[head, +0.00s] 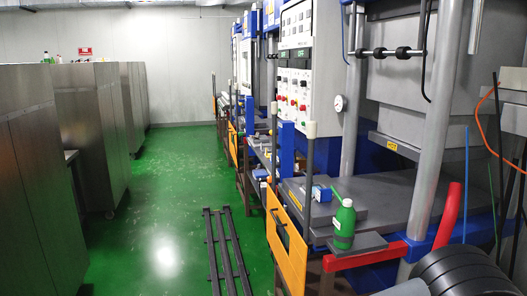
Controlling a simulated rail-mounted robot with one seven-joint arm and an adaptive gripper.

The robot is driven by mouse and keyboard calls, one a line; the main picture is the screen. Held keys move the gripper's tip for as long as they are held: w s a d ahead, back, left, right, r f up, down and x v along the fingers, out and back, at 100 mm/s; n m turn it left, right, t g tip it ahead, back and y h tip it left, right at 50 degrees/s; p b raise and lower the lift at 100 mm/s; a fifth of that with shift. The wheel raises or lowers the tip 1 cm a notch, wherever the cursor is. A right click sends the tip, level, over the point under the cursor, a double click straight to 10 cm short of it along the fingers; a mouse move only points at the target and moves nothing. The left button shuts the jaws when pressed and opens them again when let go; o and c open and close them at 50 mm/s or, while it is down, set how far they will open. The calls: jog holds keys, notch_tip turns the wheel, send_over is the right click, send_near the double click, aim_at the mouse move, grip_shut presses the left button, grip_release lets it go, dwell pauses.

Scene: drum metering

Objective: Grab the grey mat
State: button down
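A flat grey slab (343,191) lies on the bed of the nearest press, right of centre. It is the most mat-like grey thing in view, but I cannot tell for sure that it is the grey mat. A small blue and white box (322,193) sits on it. My gripper does not show in this view.
An orange panel (286,239) with a black handle stands along the press front. A dark slatted rack (228,252) lies on the green floor. A dark ribbed round shape (462,272) fills the lower right.

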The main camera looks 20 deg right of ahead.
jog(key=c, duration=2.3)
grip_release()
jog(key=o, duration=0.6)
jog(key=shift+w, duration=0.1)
